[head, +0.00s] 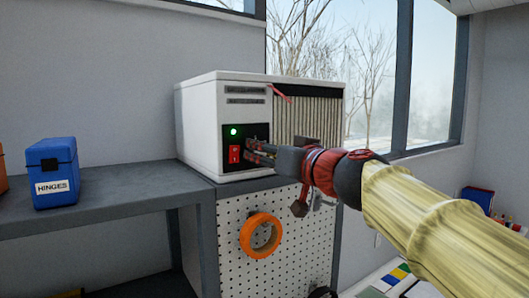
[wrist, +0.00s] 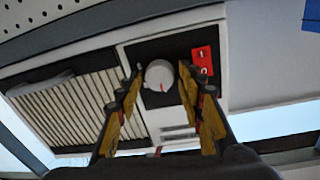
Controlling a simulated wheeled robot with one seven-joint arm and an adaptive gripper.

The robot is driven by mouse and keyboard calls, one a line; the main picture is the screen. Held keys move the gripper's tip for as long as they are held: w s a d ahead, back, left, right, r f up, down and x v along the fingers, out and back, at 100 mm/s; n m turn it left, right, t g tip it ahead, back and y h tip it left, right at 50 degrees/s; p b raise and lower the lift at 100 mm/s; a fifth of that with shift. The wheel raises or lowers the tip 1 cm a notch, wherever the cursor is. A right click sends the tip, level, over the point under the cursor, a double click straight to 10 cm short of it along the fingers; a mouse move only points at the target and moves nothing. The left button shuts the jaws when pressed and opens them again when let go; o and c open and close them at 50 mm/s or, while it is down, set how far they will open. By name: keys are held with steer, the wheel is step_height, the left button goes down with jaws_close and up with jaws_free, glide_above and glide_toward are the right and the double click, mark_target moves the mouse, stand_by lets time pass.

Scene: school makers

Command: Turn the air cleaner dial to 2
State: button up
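The air cleaner (head: 205,125) is a white box with a pleated filter, on a bench corner. Its black control panel (head: 240,132) has a lit green light (head: 234,132) and a red switch (head: 234,154). The white round dial (wrist: 159,75) shows in the wrist view, with a red mark pointing toward the picture's bottom; my gripper hides it in the head view. My gripper (head: 250,152) is at the panel, with its fingers (wrist: 159,73) open on either side of the dial. Small gaps seem to show between fingers and dial. The dial's numbers are not legible.
A blue HINGES box (head: 53,172) stands on the grey bench (head: 130,188) at left. An orange tape roll (head: 261,235) hangs on the white pegboard (head: 290,240) below the cleaner. A window (head: 370,70) is behind. The bench between box and cleaner is clear.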

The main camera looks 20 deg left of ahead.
steer(key=c, duration=0.8)
steer(key=shift+c, duration=0.2)
steer(key=shift+m, duration=0.3)
steer(key=m+g, duration=0.1)
steer(key=m, duration=0.9)
steer(key=shift+w+m+b, duration=0.1)
steer(key=shift+m+b, duration=0.3)
steer(key=o, duration=1.2)
steer(key=shift+c, duration=0.2)
steer(key=shift+d, duration=0.15)
